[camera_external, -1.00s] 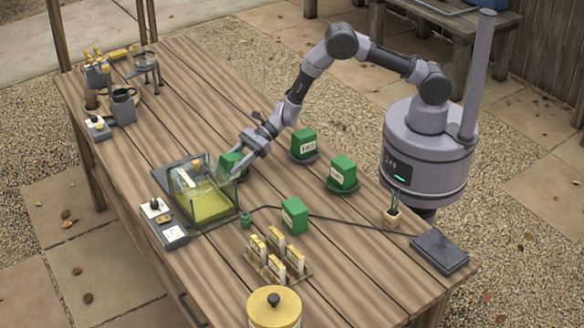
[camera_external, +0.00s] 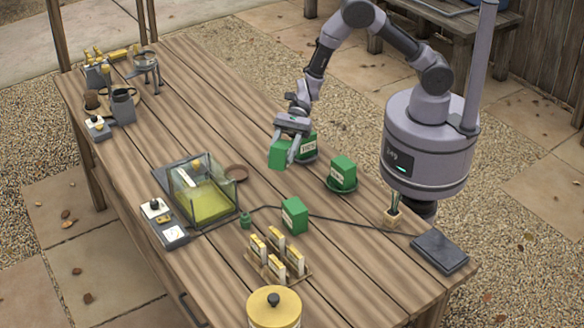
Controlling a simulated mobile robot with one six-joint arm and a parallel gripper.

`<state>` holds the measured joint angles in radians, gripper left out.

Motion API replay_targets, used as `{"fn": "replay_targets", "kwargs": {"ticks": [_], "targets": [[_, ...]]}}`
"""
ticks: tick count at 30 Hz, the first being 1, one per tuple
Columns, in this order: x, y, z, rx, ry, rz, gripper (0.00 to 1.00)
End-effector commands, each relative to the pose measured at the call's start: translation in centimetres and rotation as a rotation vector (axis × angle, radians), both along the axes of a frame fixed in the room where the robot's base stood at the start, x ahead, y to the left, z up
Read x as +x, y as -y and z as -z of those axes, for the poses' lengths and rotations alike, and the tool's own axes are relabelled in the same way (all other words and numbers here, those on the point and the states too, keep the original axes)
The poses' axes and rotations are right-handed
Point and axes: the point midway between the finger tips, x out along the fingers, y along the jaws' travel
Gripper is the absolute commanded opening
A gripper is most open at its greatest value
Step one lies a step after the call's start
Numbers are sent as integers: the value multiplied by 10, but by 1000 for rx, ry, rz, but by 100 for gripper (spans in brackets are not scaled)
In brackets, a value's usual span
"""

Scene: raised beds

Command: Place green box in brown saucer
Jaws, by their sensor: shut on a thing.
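My gripper (camera_external: 284,142) is shut on a green box (camera_external: 279,155) and holds it above the table, just left of a second green box. The brown saucer (camera_external: 237,172) lies bare beside the right rear of the glass tank, left of the held box. The second green box (camera_external: 307,148) stands behind my gripper and is partly hidden by it. A third green box (camera_external: 342,172) sits on a dark green saucer (camera_external: 345,190). A fourth green box (camera_external: 294,215) stands on bare planks nearer the front.
The glass tank (camera_external: 205,200) with yellow-green contents stands left of the saucer. A dark cable (camera_external: 340,218) crosses the table. A wooden rack (camera_external: 277,265) of yellow-and-white packets and a yellow lidded jar (camera_external: 274,308) stand in front. Planks behind the saucer are clear.

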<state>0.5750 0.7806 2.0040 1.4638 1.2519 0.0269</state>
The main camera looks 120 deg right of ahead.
Motion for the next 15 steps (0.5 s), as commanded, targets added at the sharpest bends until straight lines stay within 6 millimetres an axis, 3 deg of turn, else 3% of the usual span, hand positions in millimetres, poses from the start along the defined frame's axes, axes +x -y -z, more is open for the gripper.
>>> {"fn": "replay_targets", "kwargs": {"ticks": [3, 6, 10, 15], "targets": [[-44, -49, -6, 1, 0, -169, 0], [-74, -78, -11, 1, 1, -277, 0], [-96, -97, -14, 0, 1, -349, 0], [-99, -99, -14, -2, 1, -359, 0]]}}
